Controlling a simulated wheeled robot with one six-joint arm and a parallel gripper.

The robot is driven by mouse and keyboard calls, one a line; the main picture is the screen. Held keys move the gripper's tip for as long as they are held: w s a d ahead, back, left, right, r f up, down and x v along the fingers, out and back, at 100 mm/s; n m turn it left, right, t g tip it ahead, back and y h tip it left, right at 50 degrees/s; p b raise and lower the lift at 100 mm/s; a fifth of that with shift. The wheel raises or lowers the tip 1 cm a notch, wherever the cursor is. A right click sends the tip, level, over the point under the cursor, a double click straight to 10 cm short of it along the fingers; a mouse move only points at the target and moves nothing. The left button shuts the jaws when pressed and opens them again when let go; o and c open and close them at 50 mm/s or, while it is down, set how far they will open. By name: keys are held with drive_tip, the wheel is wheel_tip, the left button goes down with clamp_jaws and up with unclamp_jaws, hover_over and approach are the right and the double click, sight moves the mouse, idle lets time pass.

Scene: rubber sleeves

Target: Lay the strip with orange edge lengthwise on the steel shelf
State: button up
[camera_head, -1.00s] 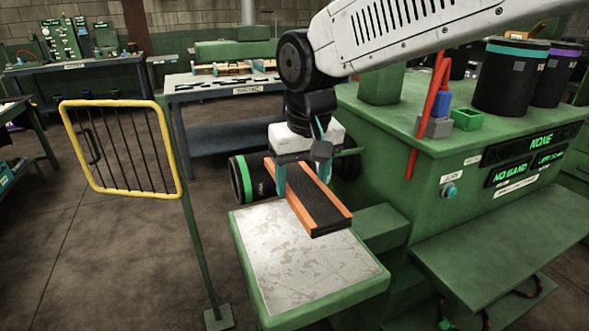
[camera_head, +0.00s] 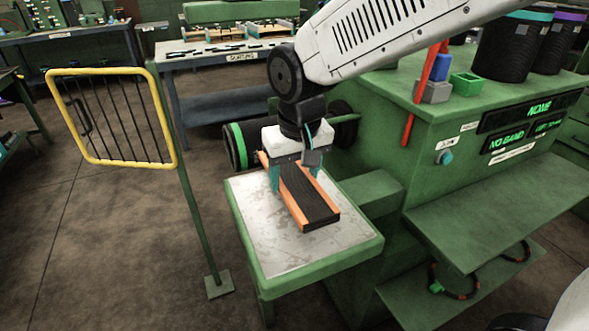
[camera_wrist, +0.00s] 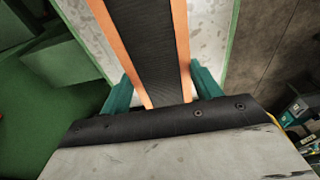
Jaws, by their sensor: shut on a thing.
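The strip (camera_head: 303,192) is black with orange edges along both long sides. It lies over the steel shelf (camera_head: 262,222), a worn grey metal top in a green frame, and runs roughly along the shelf's length. My gripper (camera_head: 292,180) is shut across the strip near its far end, with a teal finger on each side. In the wrist view the strip (camera_wrist: 150,45) runs straight away between the fingers, with the speckled steel (camera_wrist: 207,35) beside it. I cannot tell whether the strip touches the shelf or hangs just above it.
A green machine (camera_head: 400,165) with a label display stands right of the shelf, with a black drum with a green band (camera_head: 238,148) behind the shelf. A yellow-framed gate (camera_head: 112,118) on a post stands to the left. Open floor lies left of the shelf.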

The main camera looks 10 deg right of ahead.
sight(294, 204)
drive_tip(key=shift+f, duration=0.15)
drive_tip(key=shift+s+f, duration=0.1)
drive_tip(key=shift+f, duration=2)
drive_tip(key=o, duration=1.1)
drive_tip(key=shift+c, duration=0.2)
